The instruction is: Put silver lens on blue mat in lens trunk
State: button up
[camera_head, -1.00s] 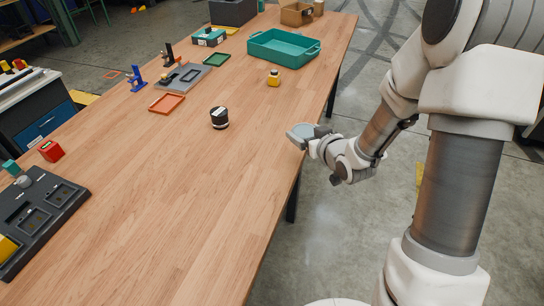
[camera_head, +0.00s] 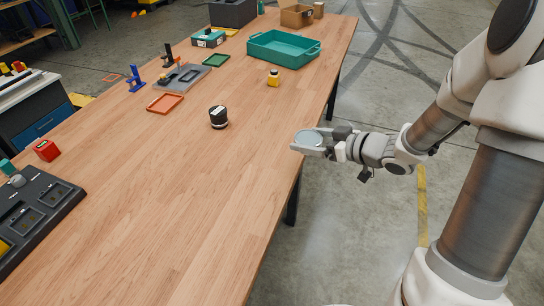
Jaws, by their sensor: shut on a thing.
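My gripper (camera_head: 308,143) is over the table's right edge. It is shut on a round, pale grey-blue disc with a light rim, which looks like the silver lens (camera_head: 308,137). The lens is held with its round face upward, and the fingers hide part of its side. I see no blue mat that I can make out. Nothing is clearly a lens trunk; a dark grey box (camera_head: 232,13) stands at the far end, and a dark tray with recesses (camera_head: 40,212) lies at the left edge.
A black cylinder with a white band (camera_head: 218,118) stands mid-table. A yellow item (camera_head: 273,79), a teal tote (camera_head: 284,58), an orange tray (camera_head: 164,104), a green tray (camera_head: 215,60) and a cardboard box (camera_head: 296,16) lie farther back. The near table (camera_head: 190,220) is clear.

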jog(key=shift+a, duration=0.1)
jog(key=b, duration=0.3)
send_over(273, 157)
notch_tip(273, 157, down, 7)
jog(key=shift+f, duration=0.1)
jog(key=shift+f+b, duration=0.35)
jog(key=shift+f, duration=1.3)
jog(key=shift+f, duration=0.1)
jog(key=shift+f, duration=0.2)
jog(key=o, duration=1.3)
jog(key=shift+b, duration=0.3)
